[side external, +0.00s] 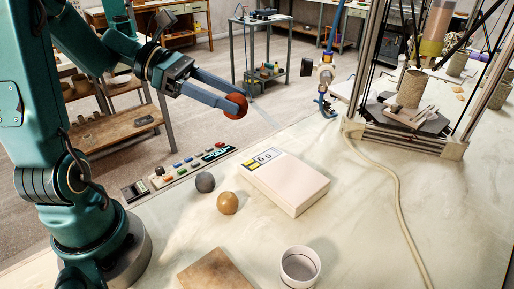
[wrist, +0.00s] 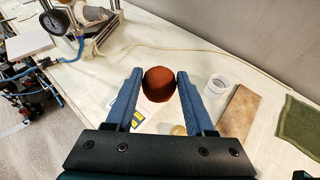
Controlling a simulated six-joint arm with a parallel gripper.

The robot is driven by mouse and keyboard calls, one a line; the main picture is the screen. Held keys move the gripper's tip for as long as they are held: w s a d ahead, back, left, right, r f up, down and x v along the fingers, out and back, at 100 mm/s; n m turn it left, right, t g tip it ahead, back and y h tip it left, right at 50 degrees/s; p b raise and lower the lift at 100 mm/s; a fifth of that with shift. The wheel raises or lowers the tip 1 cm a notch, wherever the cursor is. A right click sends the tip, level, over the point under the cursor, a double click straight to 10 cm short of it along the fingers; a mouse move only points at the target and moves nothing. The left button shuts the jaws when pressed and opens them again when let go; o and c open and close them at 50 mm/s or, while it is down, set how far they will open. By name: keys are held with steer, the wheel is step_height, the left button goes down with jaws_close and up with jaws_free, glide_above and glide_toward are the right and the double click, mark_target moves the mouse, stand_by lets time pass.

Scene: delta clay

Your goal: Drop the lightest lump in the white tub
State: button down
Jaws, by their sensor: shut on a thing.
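My gripper (side external: 238,101) is raised above the table, shut on a red-brown lump (side external: 233,107). In the wrist view the same lump (wrist: 159,84) sits between the two blue fingers. A dark grey lump (side external: 205,182) and a tan lump (side external: 228,203) lie side by side on the table, left of the scale. The tan lump (wrist: 179,130) partly shows in the wrist view, while the grey one is hidden there. The white tub (side external: 300,266) stands upright near the front of the table; it also shows in the wrist view (wrist: 216,86). Its inside looks empty.
A white scale (side external: 290,184) with a yellow-marked panel lies mid-table. A brown board (side external: 216,273) lies left of the tub, and a green cloth (wrist: 299,122) lies beyond it. A delta printer (side external: 410,115) stands at the back right. A cable (side external: 392,180) crosses the table.

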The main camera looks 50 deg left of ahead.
steer(key=shift+a, duration=0.1)
steer(key=shift+w+a, duration=0.1)
steer(key=shift+w, duration=0.3)
steer(key=s+d+f+m+g+h, duration=0.1)
steer(key=s+d+m+g, duration=0.15)
steer(key=d, duration=0.55)
steer(key=s+d+f+m+g+h, duration=0.1)
steer(key=d+m+g, duration=0.3)
steer(key=d, duration=0.4)
steer(key=s+d+f+m+g+h, duration=0.1)
steer(key=s+d+m+g, duration=0.15)
steer(key=d, duration=0.65)
steer(key=shift+g, duration=0.4)
steer(key=shift+w+a+f, duration=0.1)
steer(key=shift+f, duration=1.25)
steer(key=shift+a+f, duration=0.1)
steer(key=shift+f, duration=1.2)
